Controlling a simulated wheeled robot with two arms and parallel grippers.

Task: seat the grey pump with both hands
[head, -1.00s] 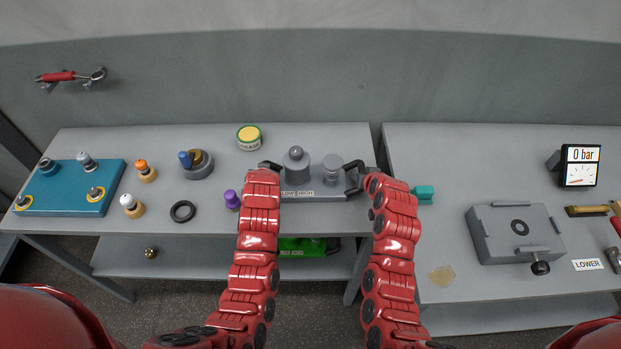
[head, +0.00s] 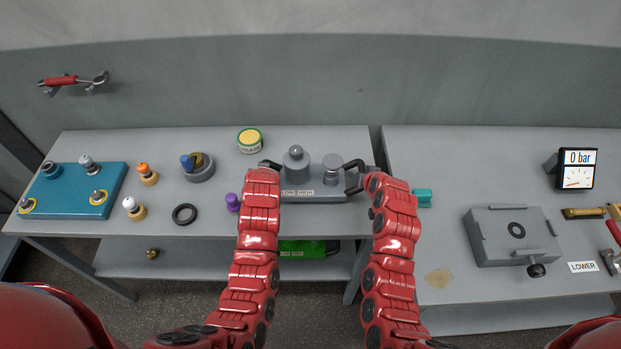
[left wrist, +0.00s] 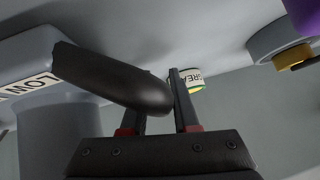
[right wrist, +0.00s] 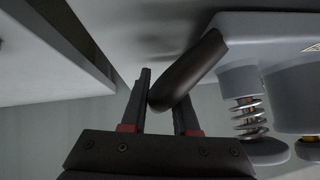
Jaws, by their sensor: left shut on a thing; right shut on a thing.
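My left gripper (head: 266,167) is shut on the left handle (left wrist: 115,80). My right gripper (head: 364,170) is shut on the right handle (right wrist: 188,70). I cannot tell whether the pump's base touches the bench. A grey mounting plate (head: 490,240) with raised edge blocks, a black ring (head: 517,230) and a front knob (head: 536,270) is on the right bench.
A gap separates the two benches. A teal block (head: 422,197) lies just right of the pump. A purple piece (head: 232,202) and a grease tin (head: 250,140) stand to its left. A gauge (head: 575,170) reading 0 bar and tools (head: 585,213) are at the far right.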

